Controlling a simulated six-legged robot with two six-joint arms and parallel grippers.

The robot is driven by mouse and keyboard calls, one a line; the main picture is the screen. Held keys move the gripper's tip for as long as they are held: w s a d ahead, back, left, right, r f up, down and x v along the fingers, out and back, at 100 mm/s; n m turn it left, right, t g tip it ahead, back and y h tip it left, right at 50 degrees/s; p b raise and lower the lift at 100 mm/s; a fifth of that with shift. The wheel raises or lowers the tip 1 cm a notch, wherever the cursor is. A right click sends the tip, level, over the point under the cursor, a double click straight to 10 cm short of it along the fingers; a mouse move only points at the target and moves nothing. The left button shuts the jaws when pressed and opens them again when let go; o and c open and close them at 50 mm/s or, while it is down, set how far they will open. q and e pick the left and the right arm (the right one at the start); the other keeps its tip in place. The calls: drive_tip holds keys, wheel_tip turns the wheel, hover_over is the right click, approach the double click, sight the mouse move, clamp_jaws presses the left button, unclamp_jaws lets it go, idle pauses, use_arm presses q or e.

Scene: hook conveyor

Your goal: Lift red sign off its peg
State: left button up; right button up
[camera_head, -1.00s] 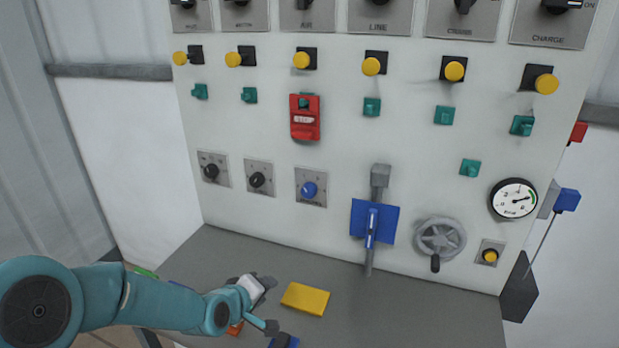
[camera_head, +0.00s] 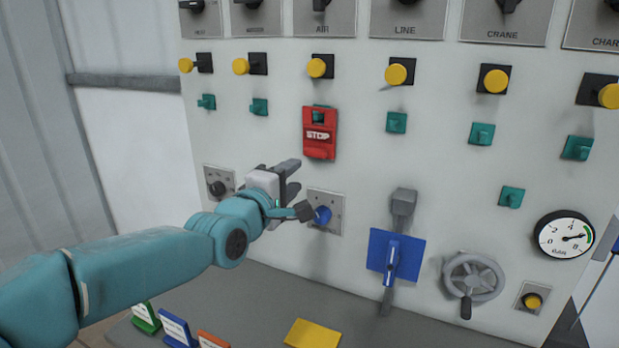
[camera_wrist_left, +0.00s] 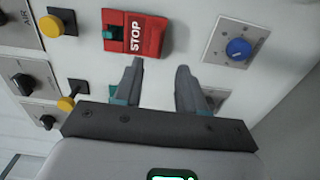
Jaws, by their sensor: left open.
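The red sign (camera_head: 320,143), marked STOP, hangs on a green peg (camera_head: 318,113) on the upright panel, below a yellow knob. In the left wrist view the red sign (camera_wrist_left: 146,36) is at the top middle, just beyond the fingertips, with its green peg (camera_wrist_left: 112,33) at its left. My left gripper (camera_head: 296,188) is open and empty, below and left of the sign, and apart from it. In the left wrist view its two fingers (camera_wrist_left: 160,75) point up toward the panel. My right gripper is not in view.
A blue knob (camera_head: 322,214) sits close by the left gripper. Several empty green pegs line the panel. A yellow block (camera_head: 312,334) lies on the shelf below.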

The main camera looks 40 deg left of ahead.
sight(313, 155)
use_arm(q)
drive_tip(key=w+p, duration=0.1)
drive_tip(key=w+a+p, duration=0.1)
drive_tip(key=w+p, duration=0.1)
drive_tip(key=w+a+r+p, duration=0.1)
drive_tip(key=w+p, duration=0.1)
drive_tip(key=shift+r, duration=0.1)
drive_tip(key=x, duration=0.4)
drive_tip(key=shift+w+f, duration=0.25)
drive_tip(key=shift+w, duration=0.15)
drive_tip(key=shift+w+a, duration=0.2)
drive_tip(key=shift+w, duration=0.45)
drive_tip(key=shift+s, duration=0.15)
drive_tip(key=c, duration=0.3)
clamp_jaws()
